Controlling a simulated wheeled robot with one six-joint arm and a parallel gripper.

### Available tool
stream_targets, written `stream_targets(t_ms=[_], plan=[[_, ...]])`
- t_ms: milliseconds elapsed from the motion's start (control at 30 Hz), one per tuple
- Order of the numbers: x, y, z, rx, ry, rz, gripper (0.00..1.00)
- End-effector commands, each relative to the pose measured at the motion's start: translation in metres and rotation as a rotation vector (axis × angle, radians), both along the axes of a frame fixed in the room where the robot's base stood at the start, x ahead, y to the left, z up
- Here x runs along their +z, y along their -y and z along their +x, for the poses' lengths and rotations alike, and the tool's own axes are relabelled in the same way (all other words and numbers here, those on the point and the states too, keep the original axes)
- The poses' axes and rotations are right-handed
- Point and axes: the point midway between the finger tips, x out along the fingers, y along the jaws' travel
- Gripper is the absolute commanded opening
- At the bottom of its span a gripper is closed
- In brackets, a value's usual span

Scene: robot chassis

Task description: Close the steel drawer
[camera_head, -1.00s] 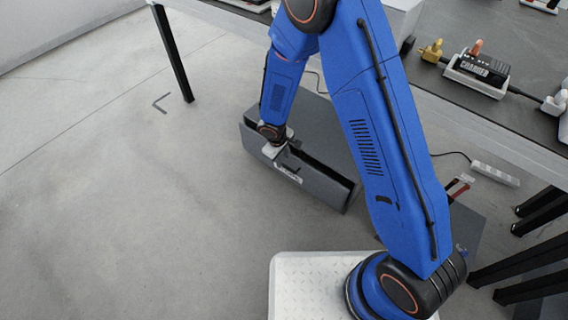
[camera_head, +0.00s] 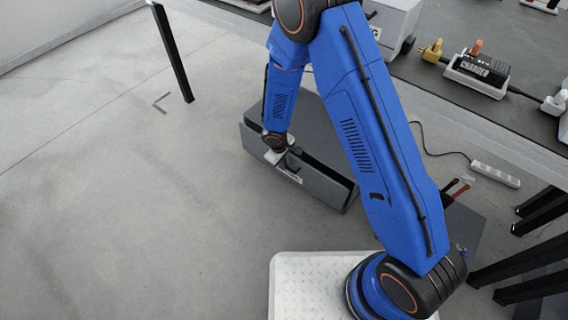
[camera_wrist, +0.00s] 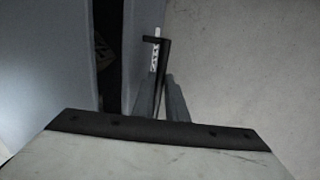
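The grey steel drawer unit (camera_head: 318,125) stands on the floor under the table edge. Its drawer front (camera_head: 325,192) is pulled out a little, with a dark gap behind its top edge. My gripper (camera_head: 279,157) is at the drawer front, by its dark handle and white label. In the wrist view, two grey fingers (camera_wrist: 160,100) reach down toward the dark handle (camera_wrist: 158,62).
A black table leg (camera_head: 172,55) stands behind left. A power strip (camera_head: 495,174) lies on the floor at right. Floor left of the drawer is clear.

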Motion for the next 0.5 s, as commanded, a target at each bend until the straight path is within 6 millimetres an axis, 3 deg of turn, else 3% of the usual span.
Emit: stream_targets(t_ms=[167, 500], plan=[[0.000, 0.004, 0.005, -0.002, 0.000, 0.000, 0.00], [0.001, 0.027, 0.035, -0.001, 0.002, 0.000, 0.00]])
